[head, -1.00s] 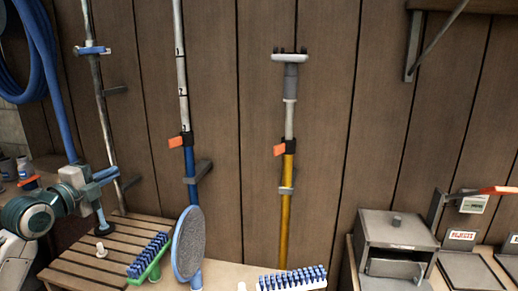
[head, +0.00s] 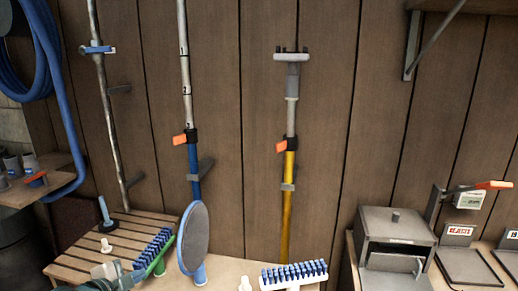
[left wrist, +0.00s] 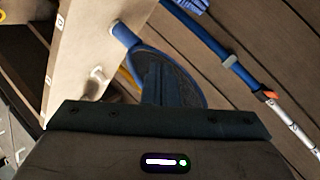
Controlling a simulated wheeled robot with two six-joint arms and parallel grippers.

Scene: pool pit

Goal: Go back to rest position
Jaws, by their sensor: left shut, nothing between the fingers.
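My left gripper (head: 134,276) shows at the bottom left of the head view, partly cut off by the lower edge, in front of the slatted wooden rack (head: 75,262). In the left wrist view its dark fingers (left wrist: 156,82) are together and empty, in front of a round grey pad with a blue neck (left wrist: 122,34). That round pad (head: 193,238) stands upright on the bench in the head view. My right gripper is in neither view.
A green brush with blue bristles (head: 155,250) is just right of the gripper. A white brush (head: 293,275) lies farther right. A metal box (head: 397,236) stands at the right. Poles, including a yellow one (head: 287,195), hang on the plank wall.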

